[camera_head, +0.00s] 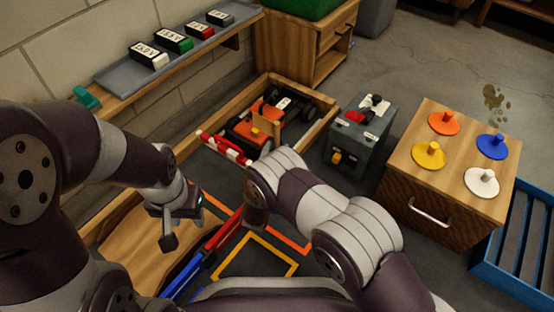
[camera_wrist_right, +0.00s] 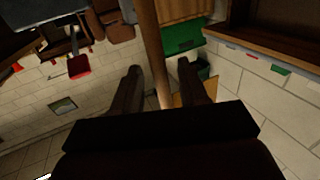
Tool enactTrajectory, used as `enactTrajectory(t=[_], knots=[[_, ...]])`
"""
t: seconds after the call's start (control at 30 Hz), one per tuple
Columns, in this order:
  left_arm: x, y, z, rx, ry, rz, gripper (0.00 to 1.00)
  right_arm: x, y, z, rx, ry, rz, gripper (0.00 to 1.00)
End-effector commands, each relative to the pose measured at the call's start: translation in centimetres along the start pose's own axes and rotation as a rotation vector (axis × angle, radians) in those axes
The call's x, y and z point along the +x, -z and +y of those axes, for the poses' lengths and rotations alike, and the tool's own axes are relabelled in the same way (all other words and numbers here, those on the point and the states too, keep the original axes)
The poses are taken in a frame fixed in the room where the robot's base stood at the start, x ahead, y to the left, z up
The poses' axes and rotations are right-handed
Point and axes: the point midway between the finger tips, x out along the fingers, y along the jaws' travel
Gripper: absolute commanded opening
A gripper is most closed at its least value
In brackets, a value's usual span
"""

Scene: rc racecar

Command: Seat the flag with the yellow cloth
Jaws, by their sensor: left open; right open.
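I cannot make out a flag with a yellow cloth in either view. A yellow disc with an upright knob (camera_head: 428,155) sits on the wooden cabinet (camera_head: 430,215) at the right, beside an orange disc (camera_head: 443,123), a blue disc (camera_head: 492,146) and a white disc (camera_head: 481,181). A yellow square outline (camera_head: 255,256) lies on the floor at the bottom middle. My left gripper (camera_head: 170,232) is open and empty above the wooden surface, far left of the discs. My right gripper (camera_wrist_right: 163,85) is open in the right wrist view, with nothing seen held between its fingers.
A wooden-framed tray (camera_head: 322,127) holds a racecar (camera_head: 268,118). A grey box (camera_head: 360,140) stands between it and the cabinet. A grey shelf (camera_head: 178,50) with labelled blocks is on the wall. A blue slatted crate (camera_head: 520,245) is at the right edge.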

Motion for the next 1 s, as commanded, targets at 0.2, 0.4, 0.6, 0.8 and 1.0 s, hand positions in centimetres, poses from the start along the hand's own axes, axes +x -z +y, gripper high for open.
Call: enactTrajectory(t=[0.2, 0.4, 0.6, 0.8, 1.0], knots=[[1.1, -0.1, 0.0, 0.000, 0.000, 0.001, 0.43, 1.7, 0.0, 0.0, 0.000, 0.001, 0.000, 0.43], [1.0, -0.1, 0.0, 0.000, 0.000, 0.001, 0.43, 1.6, 0.1, 0.0, -0.001, 0.001, -0.001, 0.20], [1.0, -0.1, 0.0, 0.000, 0.000, 0.001, 0.43, 1.6, 0.1, 0.0, 0.000, 0.001, -0.001, 0.00], [0.8, -0.1, 0.0, 0.000, 0.000, 0.001, 0.43, 1.6, 0.4, 0.0, 0.000, 0.001, -0.001, 0.00], [-2.0, 0.3, 0.0, 0.000, 0.000, 0.001, 0.43, 1.6, 3.5, 0.0, 0.000, 0.001, -0.001, 0.00]])
